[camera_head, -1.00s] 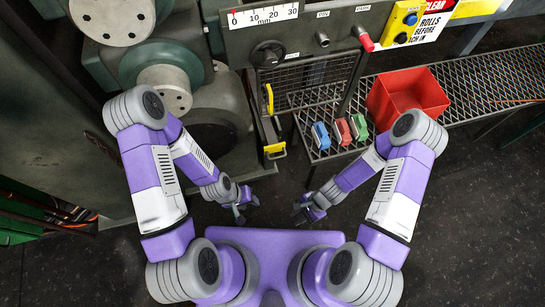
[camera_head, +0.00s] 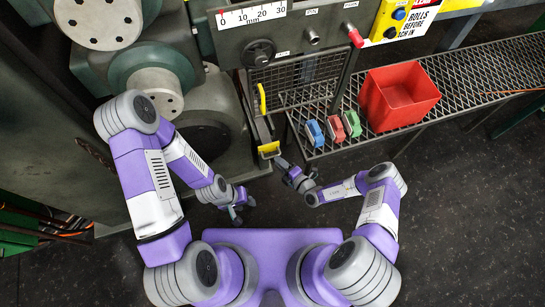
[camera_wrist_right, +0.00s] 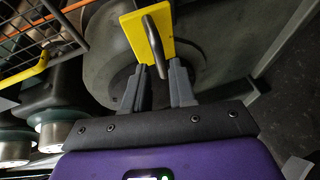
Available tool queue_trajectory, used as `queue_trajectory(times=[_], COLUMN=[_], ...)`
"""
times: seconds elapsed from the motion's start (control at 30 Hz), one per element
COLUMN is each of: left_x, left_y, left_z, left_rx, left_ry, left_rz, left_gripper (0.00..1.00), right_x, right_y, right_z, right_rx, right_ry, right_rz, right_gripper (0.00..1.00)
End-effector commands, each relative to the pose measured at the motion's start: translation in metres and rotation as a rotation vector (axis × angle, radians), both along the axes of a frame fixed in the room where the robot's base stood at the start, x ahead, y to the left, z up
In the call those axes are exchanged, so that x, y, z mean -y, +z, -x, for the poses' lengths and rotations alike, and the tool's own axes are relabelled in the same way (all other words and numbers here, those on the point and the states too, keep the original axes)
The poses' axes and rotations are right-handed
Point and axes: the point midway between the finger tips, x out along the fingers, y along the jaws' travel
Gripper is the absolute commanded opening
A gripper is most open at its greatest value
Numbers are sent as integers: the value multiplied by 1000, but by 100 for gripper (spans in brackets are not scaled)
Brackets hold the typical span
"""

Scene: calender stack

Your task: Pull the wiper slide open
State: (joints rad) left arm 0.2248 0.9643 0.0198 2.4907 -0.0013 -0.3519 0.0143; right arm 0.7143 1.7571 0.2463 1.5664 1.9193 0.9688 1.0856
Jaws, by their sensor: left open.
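The wiper slide's yellow end plate (camera_head: 269,149) sits at the front of the machine, low beside the mesh guard. In the right wrist view the yellow plate (camera_wrist_right: 134,36) carries a dark grey bar handle (camera_wrist_right: 152,38). My right gripper (camera_head: 280,164) is just in front of the plate. In the right wrist view its two fingers (camera_wrist_right: 158,70) stand apart, with the near end of the handle between their tips. Contact with the handle cannot be told. My left gripper (camera_head: 243,208) is open and empty, lower left of the plate, over the floor.
A mesh shelf (camera_head: 460,80) on the right holds a red bin (camera_head: 400,98) and blue, red and green blocks (camera_head: 334,127). A yellow handle (camera_head: 262,99) stands by the mesh guard (camera_head: 300,80). The dark floor (camera_head: 470,220) at lower right is clear.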

Motion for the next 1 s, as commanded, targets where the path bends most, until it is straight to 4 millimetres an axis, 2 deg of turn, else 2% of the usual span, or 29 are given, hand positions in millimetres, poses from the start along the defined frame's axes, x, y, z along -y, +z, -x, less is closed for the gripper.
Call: queue_trajectory(times=[0.1,0.3,0.67,0.83,1.0], left_x=[0,0,0,0,0], left_y=[-7,-13,-13,-13,-13], left_z=[0,0,0,0,0], left_rx=[0,0,0,0,0], left_ry=[0,0,0,0,0], left_rz=[0,0,0,0,0], left_gripper=[43,43,43,43,43], right_x=[-14,-29,-32,-32,-32], right_y=[-6,-10,-10,-10,-9], right_z=[-15,-32,-36,-36,-36], right_rx=[3,3,1,1,1], right_ry=[6,6,5,6,6], right_rz=[1,3,2,3,3], right_gripper=[25,25,25,0,0])
